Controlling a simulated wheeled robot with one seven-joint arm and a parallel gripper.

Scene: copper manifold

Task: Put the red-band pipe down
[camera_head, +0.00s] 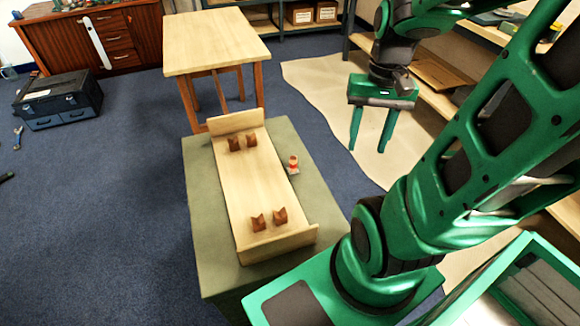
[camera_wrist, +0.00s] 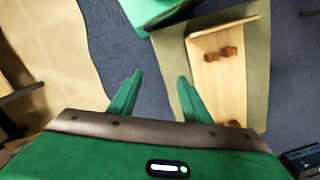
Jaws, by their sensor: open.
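A small pale piece with a red band (camera_head: 292,165) rests at the right long edge of the wooden jig; it is too small to tell whether it is the red-band pipe or whether it sits on the jig or beside it. The jig (camera_head: 262,185) has end boards and two pairs of brown notched blocks (camera_head: 280,216), with nothing lying in them. My gripper (camera_head: 370,145) is open and empty, fingers down, to the right of and above the jig. In the wrist view the open fingers (camera_wrist: 160,80) hold nothing, and the jig (camera_wrist: 229,80) shows at the right; the red-banded piece is not discernible there.
The jig stands on an olive-green top (camera_head: 205,222). A wooden table (camera_head: 215,42) stands behind it. Shelving (camera_head: 435,80) lies behind and right of my gripper. A dark toolbox (camera_head: 60,100) is on the floor at left. The blue floor left of the jig is mostly clear.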

